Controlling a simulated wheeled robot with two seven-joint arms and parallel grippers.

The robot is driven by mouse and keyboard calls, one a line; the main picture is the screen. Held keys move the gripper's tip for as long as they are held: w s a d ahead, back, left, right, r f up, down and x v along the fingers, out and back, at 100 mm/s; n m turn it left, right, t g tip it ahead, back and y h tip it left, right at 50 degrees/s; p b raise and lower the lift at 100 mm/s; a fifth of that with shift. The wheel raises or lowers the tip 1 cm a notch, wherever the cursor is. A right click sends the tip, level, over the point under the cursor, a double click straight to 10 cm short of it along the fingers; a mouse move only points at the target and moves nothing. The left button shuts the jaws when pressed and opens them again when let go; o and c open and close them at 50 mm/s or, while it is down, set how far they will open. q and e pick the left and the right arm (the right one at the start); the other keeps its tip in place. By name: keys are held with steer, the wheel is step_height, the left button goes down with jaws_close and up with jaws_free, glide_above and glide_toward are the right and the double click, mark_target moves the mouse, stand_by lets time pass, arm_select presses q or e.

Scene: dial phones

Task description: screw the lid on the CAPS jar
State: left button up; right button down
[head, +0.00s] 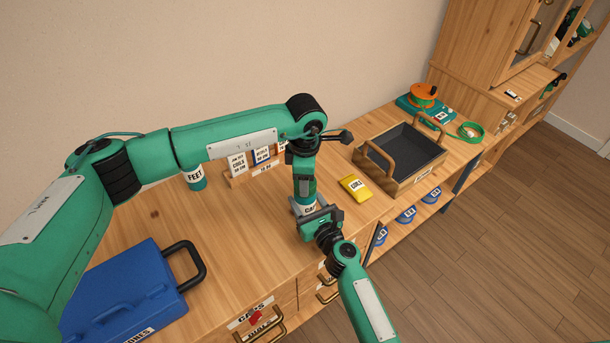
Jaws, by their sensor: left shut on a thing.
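The CAPS jar (308,210) stands on the wooden bench, with only part of its white label showing between my two grippers. My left gripper (304,188) points straight down from above, directly over the jar's top, and is shut. The lid is not clearly visible there; my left wrist and fingers cover that spot. My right gripper (318,222) reaches in from the lower right and is at the jar's near side. Its fingertips are too hidden to tell whether they grip the jar.
A FEET jar (195,177) and a wooden card rack (240,176) stand behind. A yellow box (355,187) and a dark-lined wooden tray (392,174) are to the right. A blue case (125,295) lies front left. Drawers with handles (262,325) are at the front edge.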

arm_select(q)
steer(key=m, duration=0.6)
steer(key=shift+m, duration=0.3)
steer(key=m, duration=2)
steer(key=shift+m, duration=0.3)
steer(key=o, duration=0.9)
